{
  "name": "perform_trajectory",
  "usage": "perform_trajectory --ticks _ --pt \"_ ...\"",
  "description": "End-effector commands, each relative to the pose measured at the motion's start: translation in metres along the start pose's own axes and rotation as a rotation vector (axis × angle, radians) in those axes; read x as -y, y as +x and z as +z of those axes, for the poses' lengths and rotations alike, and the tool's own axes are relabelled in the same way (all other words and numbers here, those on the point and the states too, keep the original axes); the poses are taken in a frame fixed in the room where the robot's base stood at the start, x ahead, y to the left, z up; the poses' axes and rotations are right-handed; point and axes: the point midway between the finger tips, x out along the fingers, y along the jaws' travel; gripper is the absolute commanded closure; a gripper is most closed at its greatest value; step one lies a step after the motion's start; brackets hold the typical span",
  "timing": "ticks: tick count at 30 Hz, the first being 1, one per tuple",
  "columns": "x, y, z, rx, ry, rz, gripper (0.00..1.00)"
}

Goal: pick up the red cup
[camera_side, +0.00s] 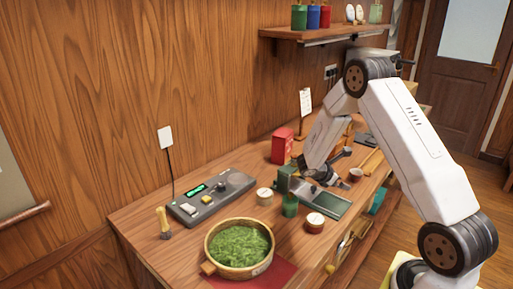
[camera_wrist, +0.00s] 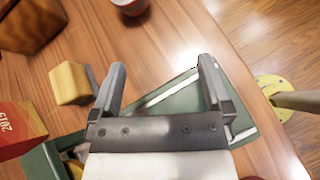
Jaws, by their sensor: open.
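A small red cup (camera_side: 355,175) with a pale inside stands on the table just right of my gripper in the side view. In the wrist view a red cup (camera_wrist: 130,6) shows at the top edge, partly cut off, beyond the fingertips and left of centre. My gripper (camera_wrist: 162,68) is open with nothing between its fingers. It is over the green tray-like base (camera_wrist: 184,100), apart from the cup. In the side view my gripper (camera_side: 325,180) is low above that green base (camera_side: 330,206), and its fingers are hard to make out.
A red box (camera_side: 282,146) stands behind; it also shows at left in the wrist view (camera_wrist: 20,130). A tan block (camera_wrist: 69,83) lies left of the fingers.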

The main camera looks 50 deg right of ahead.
Motion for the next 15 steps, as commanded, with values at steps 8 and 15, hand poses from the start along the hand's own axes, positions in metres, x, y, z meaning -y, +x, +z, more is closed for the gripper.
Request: perform_trajectory --ticks 8,15 --pt "-0.023 0.052 0.016 0.184 -0.168 0.06 0.0" --pt "-0.028 0.059 0.019 0.217 -0.196 0.074 0.0"
